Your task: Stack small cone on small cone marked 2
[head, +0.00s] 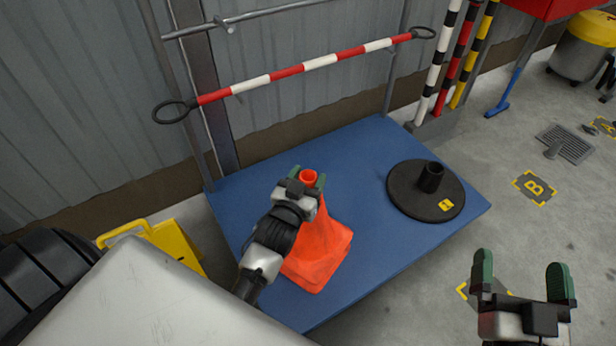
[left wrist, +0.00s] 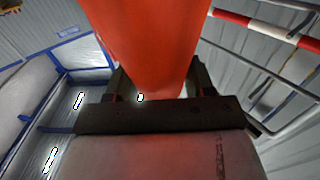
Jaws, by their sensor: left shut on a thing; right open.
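My left gripper (head: 308,180) is shut on the top of an orange cone (head: 318,235), its green fingertips on either side of the open orange tip. The cone stands over the blue platform (head: 375,160). Its square base shows more than one edge, so a second cone may be under it, but I cannot tell for sure. No 2 mark is visible. In the left wrist view the orange cone (left wrist: 150,45) fills the space between the dark fingers (left wrist: 158,88). My right gripper (head: 522,270) is open and empty over the floor at lower right.
A round black base (head: 405,190) with an upright socket and yellow label sits on the platform's right side. A red-white bar (head: 320,62) spans behind. Striped posts (head: 437,60) stand behind right. A yellow object (head: 175,243) is at left. The platform between cone and black base is clear.

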